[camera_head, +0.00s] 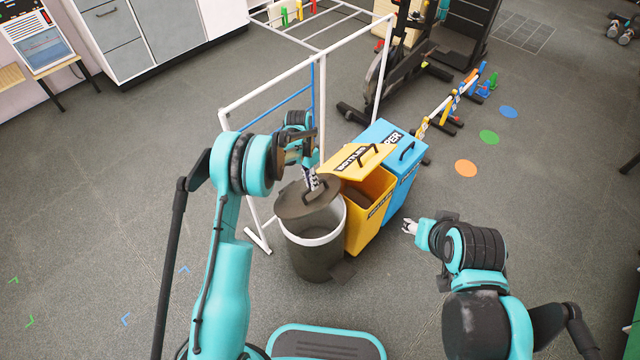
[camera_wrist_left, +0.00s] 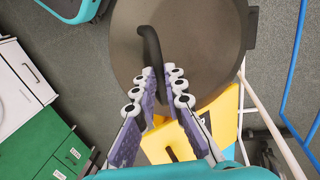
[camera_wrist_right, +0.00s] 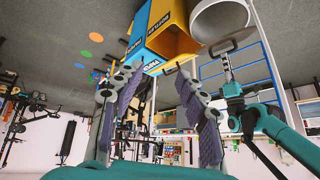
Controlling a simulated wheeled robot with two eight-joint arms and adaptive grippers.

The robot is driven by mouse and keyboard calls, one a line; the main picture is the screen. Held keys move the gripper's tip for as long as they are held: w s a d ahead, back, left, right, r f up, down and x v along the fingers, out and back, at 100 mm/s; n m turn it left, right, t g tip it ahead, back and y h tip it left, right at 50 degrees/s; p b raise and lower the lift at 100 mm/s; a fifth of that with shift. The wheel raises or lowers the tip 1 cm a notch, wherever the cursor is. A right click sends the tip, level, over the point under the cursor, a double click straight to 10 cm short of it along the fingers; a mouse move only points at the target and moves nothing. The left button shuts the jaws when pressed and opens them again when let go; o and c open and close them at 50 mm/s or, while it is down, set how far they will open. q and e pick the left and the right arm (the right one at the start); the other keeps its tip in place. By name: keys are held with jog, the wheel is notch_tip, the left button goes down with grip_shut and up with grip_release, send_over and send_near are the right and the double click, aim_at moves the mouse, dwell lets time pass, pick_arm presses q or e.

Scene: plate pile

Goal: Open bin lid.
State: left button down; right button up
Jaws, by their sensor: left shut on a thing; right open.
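A dark round bin (camera_head: 318,258) with a white-rimmed opening stands in the middle of the head view. Its dark lid (camera_head: 293,207) is raised and tilted above the opening, so part of the inside shows. My left gripper (camera_head: 312,180) is shut on the lid's curved handle. In the left wrist view the handle (camera_wrist_left: 149,45) runs down between the two fingers (camera_wrist_left: 162,98), in front of the lid's broad disc (camera_wrist_left: 195,50). My right gripper (camera_head: 409,227) is open and empty, to the right of the bins and apart from them. Its spread fingers show in the right wrist view (camera_wrist_right: 158,80).
A yellow bin (camera_head: 376,210), its lid (camera_head: 352,160) also raised, stands against the dark bin's right side. A blue bin (camera_head: 405,185) is beyond it. A white pipe frame (camera_head: 270,90) rises close behind.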

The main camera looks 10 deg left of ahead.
jog(key=w+a+m, duration=0.1)
jog(key=w+m, duration=0.1)
jog(key=w+a+m+y, duration=0.1)
jog(key=w+m, duration=0.1)
jog(key=w, duration=0.1)
jog(key=w+a+m, duration=0.2)
jog(key=w, duration=0.1)
jog(key=shift+f, duration=0.25)
grip_shut()
jog(key=m+g+y, duration=0.2)
jog(key=m+y, duration=0.2)
jog(key=m, duration=1.5)
send_over(327, 192)
jog(key=s+d, duration=0.4)
notch_tip(327, 192, down, 20)
jog(key=x, duration=0.9)
jog(key=shift+w+a, duration=0.1)
jog(key=shift+w, duration=0.05)
